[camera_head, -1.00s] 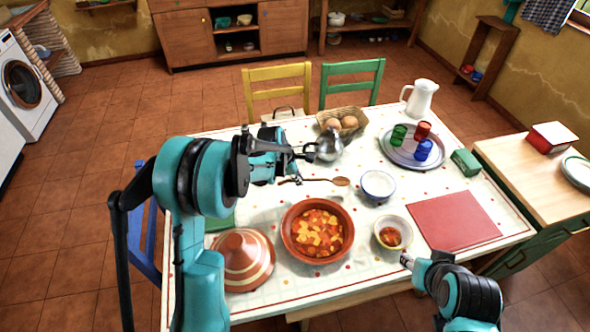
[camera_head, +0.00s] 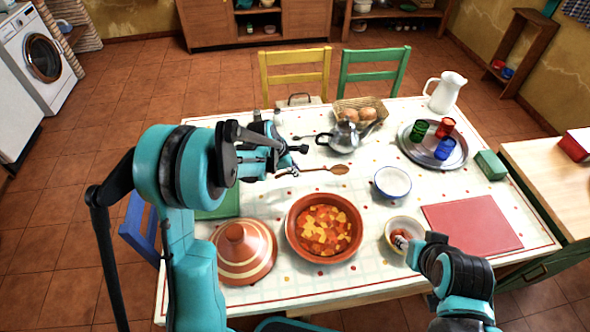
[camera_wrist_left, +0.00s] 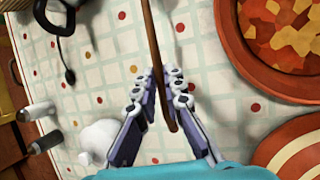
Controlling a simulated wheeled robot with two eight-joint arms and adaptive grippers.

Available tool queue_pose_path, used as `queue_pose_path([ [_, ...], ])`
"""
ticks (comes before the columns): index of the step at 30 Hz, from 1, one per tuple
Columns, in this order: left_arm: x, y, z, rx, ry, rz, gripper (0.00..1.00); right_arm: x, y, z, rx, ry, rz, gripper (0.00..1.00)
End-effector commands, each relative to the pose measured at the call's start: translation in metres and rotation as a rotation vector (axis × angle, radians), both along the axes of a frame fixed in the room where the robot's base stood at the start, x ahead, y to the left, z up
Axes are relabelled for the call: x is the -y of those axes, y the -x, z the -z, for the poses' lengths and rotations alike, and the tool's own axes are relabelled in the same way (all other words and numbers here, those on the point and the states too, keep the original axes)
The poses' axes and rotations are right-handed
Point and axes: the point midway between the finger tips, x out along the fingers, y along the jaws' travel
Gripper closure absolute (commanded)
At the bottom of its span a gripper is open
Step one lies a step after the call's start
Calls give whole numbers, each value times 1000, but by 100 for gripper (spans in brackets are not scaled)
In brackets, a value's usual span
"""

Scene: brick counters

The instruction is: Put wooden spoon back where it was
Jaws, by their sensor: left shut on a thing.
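The wooden spoon (camera_head: 340,169) has its bowl toward the right in the head view, in front of the silver teapot, and its handle runs left. My left gripper (camera_head: 296,170) is at the handle end. In the left wrist view the thin brown handle (camera_wrist_left: 152,38) passes between the fingers of my left gripper (camera_wrist_left: 167,84), which is shut on it. I cannot tell whether the spoon touches the cloth. My right gripper (camera_head: 402,243) is over the small bowl (camera_head: 392,225) at the front; its fingers are too small to read.
A red-rimmed dish of stew (camera_head: 325,228) and a striped cone lid (camera_head: 243,255) stand in front of the spoon. The teapot (camera_head: 343,138) is behind it. A white bowl (camera_head: 393,184), tray of cups (camera_head: 417,158) and red board (camera_head: 470,227) are to the right.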

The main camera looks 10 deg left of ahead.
Motion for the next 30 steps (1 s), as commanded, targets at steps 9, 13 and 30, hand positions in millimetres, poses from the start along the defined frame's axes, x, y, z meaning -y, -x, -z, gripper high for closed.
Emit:
queue_pose_path([
  [9, 0, 0, 28, 0, 0, 0, 100, 0, 0, 24, 0, 0, 0, 60],
  [13, 0, 0, 38, 0, 0, 0, 100, 0, 0, 33, 0, 0, 0, 60],
  [30, 0, 0, 49, 0, 0, 0, 83, 0, 0, 41, 0, 0, 0, 60],
])
